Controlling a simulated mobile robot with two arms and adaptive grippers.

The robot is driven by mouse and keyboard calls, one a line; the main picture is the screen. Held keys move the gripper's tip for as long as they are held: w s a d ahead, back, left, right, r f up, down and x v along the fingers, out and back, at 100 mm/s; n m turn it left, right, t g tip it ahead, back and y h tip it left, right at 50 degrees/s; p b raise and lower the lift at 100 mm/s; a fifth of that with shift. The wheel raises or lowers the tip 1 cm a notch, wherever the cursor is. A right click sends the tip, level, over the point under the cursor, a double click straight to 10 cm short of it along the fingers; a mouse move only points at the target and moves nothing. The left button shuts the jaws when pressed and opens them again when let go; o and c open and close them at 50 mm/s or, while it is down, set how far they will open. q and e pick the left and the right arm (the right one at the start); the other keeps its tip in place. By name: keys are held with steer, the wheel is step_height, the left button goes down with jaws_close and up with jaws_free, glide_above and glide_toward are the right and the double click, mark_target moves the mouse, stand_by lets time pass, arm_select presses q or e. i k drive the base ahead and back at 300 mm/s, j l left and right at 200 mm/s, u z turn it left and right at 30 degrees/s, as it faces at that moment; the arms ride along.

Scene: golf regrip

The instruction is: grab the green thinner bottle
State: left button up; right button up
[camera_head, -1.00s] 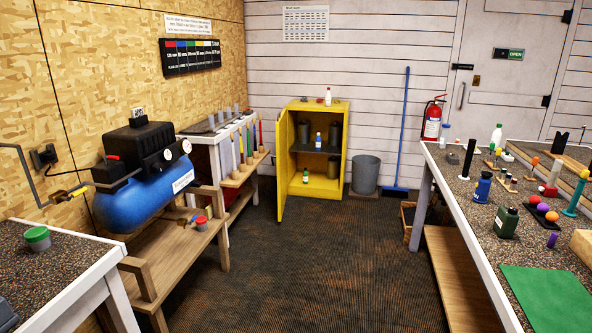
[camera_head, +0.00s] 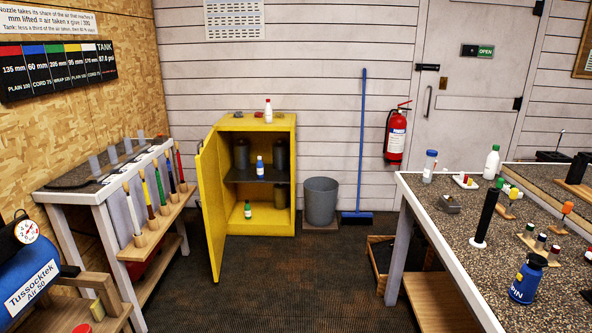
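A small green bottle (camera_head: 248,209) with a white label stands upright on the bottom of the open yellow cabinet (camera_head: 228,131), at its left side. The cabinet door (camera_head: 212,200) is swung open to the left. Neither of my grippers shows in the head view.
A bench with golf clubs (camera_head: 100,196) and a blue compressor (camera_head: 30,284) are at left. A workbench (camera_head: 437,222) with several items is at right. A grey bin (camera_head: 320,200), blue broom (camera_head: 361,150) and crate (camera_head: 380,262) stand near the back. The floor between is clear.

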mark_target(247, 208)
steer(key=i, duration=0.8)
steer(key=i+l+u, duration=0.1)
steer(key=i, duration=0.65)
steer(key=i+l, duration=0.1)
steer(key=i, duration=0.7)
steer(key=i+l+u, duration=0.2)
steer(key=i, duration=0.2)
steer(key=i+l+u, duration=0.15)
steer(key=i, duration=0.2)
